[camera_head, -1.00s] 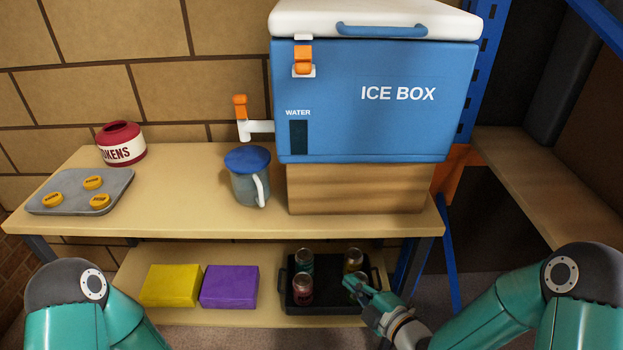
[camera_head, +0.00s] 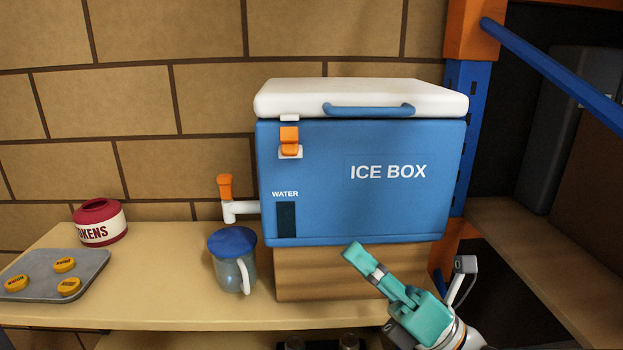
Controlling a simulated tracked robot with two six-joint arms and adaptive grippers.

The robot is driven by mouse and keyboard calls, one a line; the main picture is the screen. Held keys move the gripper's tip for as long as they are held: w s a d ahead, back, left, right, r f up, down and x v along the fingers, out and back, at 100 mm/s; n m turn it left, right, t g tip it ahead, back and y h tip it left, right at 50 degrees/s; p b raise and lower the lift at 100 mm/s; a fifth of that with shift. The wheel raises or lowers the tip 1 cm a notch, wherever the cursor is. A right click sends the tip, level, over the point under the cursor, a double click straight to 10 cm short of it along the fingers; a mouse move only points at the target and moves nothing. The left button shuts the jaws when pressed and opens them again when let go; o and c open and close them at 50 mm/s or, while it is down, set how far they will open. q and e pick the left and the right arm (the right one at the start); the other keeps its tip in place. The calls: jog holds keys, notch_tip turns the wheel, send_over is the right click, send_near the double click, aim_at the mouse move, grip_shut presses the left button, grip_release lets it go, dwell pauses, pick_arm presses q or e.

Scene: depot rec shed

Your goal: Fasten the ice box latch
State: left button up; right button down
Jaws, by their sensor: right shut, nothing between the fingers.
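The blue ice box (camera_head: 390,205) with a white lid (camera_head: 365,95) stands on a wooden block (camera_head: 320,278) on the shelf. The lid lies down on the box. The orange latch (camera_head: 290,138) is at the upper left of the front, on a white plate, just below a small white catch (camera_head: 289,117) at the lid's edge. I cannot tell whether latch and catch are hooked together. My right gripper (camera_head: 353,252) is shut and empty, in front of the box's lower edge, below and to the right of the latch. My left gripper is out of view.
An orange-handled tap (camera_head: 225,190) sticks out left of the box. A jug with a blue lid (camera_head: 232,245) stands below it. A grey tray (camera_head: 90,266) with yellow tokens and a red jar (camera_head: 98,208) are at the left. A blue rack post (camera_head: 459,120) stands close behind the right side.

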jog(key=shift+a, duration=0.1)
jog(key=p, duration=0.3)
send_near(282, 157)
jog(key=a, duration=0.4)
jog(key=shift+w+a+r+p, duration=0.15)
jog(key=shift+w+r, duration=0.25)
jog(key=shift+r, duration=0.2)
jog(key=shift+w+d+r+p, duration=0.1)
jog(key=shift+w+r+p, duration=0.1)
jog(key=shift+w+r, duration=0.3)
jog(key=shift+w+a+r+p, duration=0.15)
jog(key=shift+w+r, duration=0.1)
jog(key=shift+r, duration=0.4)
jog(key=shift+d, duration=0.1)
